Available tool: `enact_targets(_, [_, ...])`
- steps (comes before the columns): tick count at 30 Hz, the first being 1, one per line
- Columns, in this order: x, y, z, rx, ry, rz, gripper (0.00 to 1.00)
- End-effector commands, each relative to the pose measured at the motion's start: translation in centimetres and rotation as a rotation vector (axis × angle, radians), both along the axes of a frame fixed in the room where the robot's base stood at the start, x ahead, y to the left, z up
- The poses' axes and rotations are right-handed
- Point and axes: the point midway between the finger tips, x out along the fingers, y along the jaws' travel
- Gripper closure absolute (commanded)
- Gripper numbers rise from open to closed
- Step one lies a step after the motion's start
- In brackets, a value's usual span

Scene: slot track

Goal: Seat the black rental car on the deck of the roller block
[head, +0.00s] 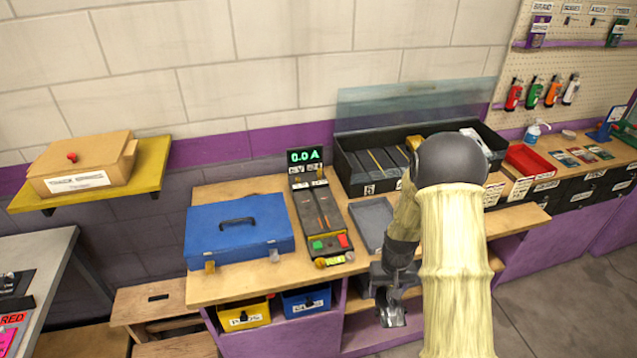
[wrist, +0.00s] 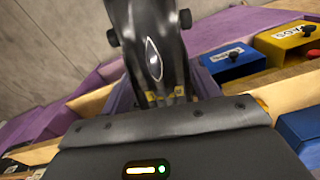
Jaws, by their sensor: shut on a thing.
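The black car fills the upper middle of the wrist view (wrist: 150,45), with a pale eye-shaped mark on its body and dark wheels at its sides. My gripper (wrist: 168,97) is shut on it. In the head view my gripper (head: 391,300) hangs in front of the bench's front edge, right of the roller block. The car is small and hard to make out there. A dark two-lane unit (head: 321,222), which looks like the roller block, stands on the bench with green and red buttons at its front and a display reading 0.0 A behind. Its deck looks empty.
A blue case (head: 225,240) stands left of the unit. A grey tray (head: 371,222) lies to its right. Behind is a black box (head: 345,160) with a raised clear lid. Yellow (head: 243,316) and blue (head: 305,301) bins sit under the bench top.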

Motion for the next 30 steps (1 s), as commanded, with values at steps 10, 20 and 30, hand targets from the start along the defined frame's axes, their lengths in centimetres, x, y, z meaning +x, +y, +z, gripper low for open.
enact_targets(10, [-0.5, -0.1, -5.8, -0.004, 0.004, -0.12, 0.66])
enact_targets(20, [-0.5, -0.1, -6.3, -0.004, 0.0, -0.137, 0.66])
enact_targets(30, [-0.5, -0.6, -6.3, -0.004, 0.0, -0.145, 0.66])
